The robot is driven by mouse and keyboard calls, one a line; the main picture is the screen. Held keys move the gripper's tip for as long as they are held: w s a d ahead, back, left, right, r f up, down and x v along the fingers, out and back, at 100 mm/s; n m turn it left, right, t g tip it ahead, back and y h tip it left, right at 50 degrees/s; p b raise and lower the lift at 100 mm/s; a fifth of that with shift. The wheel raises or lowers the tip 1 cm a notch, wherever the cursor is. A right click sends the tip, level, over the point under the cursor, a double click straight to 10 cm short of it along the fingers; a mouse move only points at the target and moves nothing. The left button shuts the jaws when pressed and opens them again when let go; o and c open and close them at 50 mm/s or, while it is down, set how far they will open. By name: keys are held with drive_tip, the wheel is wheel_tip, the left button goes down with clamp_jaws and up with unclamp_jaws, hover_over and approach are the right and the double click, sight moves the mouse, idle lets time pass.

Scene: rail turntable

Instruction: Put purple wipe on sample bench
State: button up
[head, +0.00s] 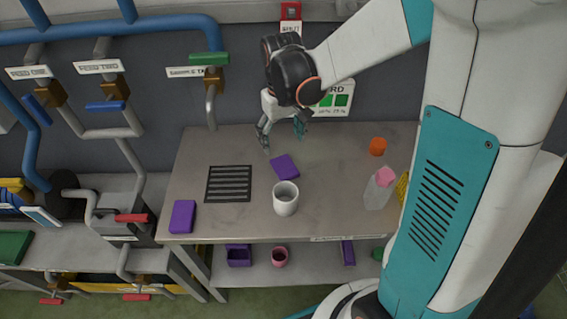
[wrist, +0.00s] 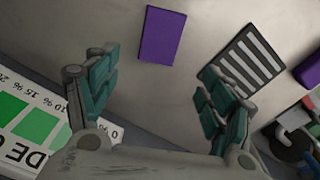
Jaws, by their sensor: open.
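A flat purple piece (head: 285,167), which looks like the purple wipe, lies on the grey sample bench (head: 235,150), behind the white cup (head: 286,199). It also shows in the wrist view (wrist: 162,35), just beyond the fingertips. A second purple piece (head: 182,216) lies at the bench's front left corner and looks thicker; its edge shows in the wrist view (wrist: 310,70). I cannot tell for certain which is the wipe. My gripper (head: 282,136) is open and empty above the back of the bench, apart from the flat piece. Its spread fingers (wrist: 160,82) show bench between them.
A black slotted grate (head: 228,184) is left of the flat piece. A pink-capped bottle (head: 379,188) and an orange item (head: 378,146) stand at the right. Purple and pink containers (head: 239,256) sit on the lower shelf. Pipes and valves (head: 110,85) fill the left.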

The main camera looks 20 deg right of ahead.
sight(283, 162)
wheel_tip(283, 162, down, 10)
drive_tip(key=b, duration=0.3)
drive_tip(key=shift+d+r+b, duration=0.15)
drive_tip(key=shift+b, duration=0.15)
drive_tip(key=shift+r, duration=0.1)
drive_tip(key=shift+c, duration=0.6)
drive_tip(key=c, duration=0.9)
drive_tip(key=shift+r, duration=0.1)
